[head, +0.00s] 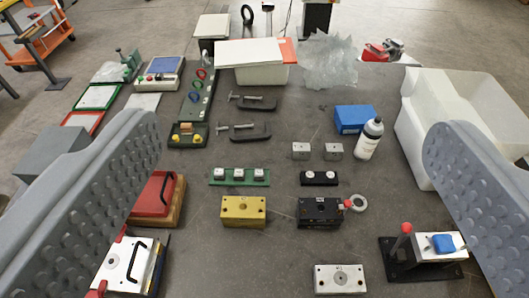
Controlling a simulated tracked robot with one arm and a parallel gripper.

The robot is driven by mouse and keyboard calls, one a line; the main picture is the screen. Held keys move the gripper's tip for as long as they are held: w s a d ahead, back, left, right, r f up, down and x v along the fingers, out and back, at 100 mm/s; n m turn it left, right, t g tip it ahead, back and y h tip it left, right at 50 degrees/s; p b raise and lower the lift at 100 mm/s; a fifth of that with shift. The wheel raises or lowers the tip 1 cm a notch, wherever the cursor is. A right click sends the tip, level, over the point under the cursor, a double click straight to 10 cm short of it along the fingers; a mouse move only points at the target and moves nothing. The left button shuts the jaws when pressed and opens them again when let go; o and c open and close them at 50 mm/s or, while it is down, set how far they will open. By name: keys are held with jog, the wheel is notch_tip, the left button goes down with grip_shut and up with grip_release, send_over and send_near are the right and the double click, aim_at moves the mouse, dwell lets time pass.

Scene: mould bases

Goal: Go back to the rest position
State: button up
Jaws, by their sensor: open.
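My gripper (290,180) is open, with one grey studded finger at the left of the head view and the other at the right. Nothing is between the fingers; they are wide apart above the table. Below and between them lie mould blocks: a yellow block (243,211), a black block (318,213) with a metal ring (358,203) at its right, and a silver plate (339,280) at the near edge. The left finger hides part of the table's left side.
The grey table (285,250) is crowded. A white bin (450,110) stands right, partly behind the right finger. A white bottle (369,140) stands by a blue box (354,119). Clamps (250,132) lie mid-table. A red-knobbed fixture (407,262) is near right. An orange cart (38,35) stands beyond.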

notch_tip(320, 180, down, 9)
jog(key=b, duration=0.8)
jog(key=shift+b, duration=0.4)
jog(key=shift+r, duration=0.1)
